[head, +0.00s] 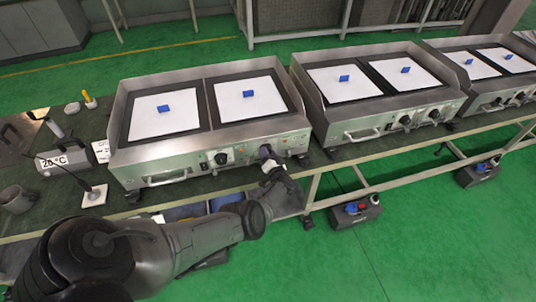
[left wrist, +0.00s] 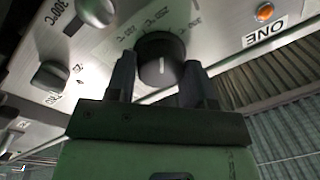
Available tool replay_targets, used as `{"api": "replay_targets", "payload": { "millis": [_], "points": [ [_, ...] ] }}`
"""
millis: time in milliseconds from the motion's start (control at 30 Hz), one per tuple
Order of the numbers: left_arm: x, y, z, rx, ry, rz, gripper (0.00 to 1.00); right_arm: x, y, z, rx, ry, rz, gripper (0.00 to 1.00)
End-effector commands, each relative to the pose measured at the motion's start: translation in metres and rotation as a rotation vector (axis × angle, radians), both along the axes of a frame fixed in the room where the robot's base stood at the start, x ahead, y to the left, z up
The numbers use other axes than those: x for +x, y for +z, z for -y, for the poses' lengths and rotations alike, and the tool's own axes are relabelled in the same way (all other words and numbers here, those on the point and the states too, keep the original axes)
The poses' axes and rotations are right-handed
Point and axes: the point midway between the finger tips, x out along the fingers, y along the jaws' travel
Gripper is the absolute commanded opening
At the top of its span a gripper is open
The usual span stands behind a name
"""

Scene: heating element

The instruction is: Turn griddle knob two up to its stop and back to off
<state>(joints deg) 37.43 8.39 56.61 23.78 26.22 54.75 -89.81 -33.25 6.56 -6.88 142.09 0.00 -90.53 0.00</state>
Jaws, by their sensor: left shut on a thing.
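The nearest griddle (head: 160,151) has a steel front panel with two dark knobs. My left gripper (head: 268,160) is at the right-hand knob of that panel and mostly hides it in the head view. In the left wrist view, my left gripper (left wrist: 160,66) has one finger on each side of this round black knob (left wrist: 159,47) and is shut on it. A white pointer line on the knob points toward the gripper's palm. The left-hand knob (head: 221,158) of the panel stands free. My right gripper is not in view.
An orange lamp (left wrist: 265,12) and a label reading ONE (left wrist: 265,34) sit beside the held knob. A handle (head: 166,178) sticks out at the panel's left. More griddles (head: 375,132) stand along the bench to the right.

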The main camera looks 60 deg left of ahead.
Motion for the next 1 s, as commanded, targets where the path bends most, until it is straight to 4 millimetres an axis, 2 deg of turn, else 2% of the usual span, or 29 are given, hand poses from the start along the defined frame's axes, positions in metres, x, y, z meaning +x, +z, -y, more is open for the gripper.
{"api": "replay_targets", "payload": {
  "millis": [233,267,500,800,1000],
  "points": [
    [0.0,0.001,0.0,0.002,0.001,0.001,0.24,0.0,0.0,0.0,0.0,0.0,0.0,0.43],
    [0.0,0.001,0.0,0.002,0.001,0.001,0.5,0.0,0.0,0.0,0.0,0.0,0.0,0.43],
    [0.0,0.001,0.0,0.001,0.0,0.001,0.73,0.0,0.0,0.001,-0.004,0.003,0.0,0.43],
    [0.0,0.001,0.003,0.0,0.0,0.001,0.74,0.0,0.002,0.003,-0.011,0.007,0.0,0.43],
    [-0.005,0.002,0.027,-0.002,-0.002,0.0,0.74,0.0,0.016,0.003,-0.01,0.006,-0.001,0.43]
  ]
}}
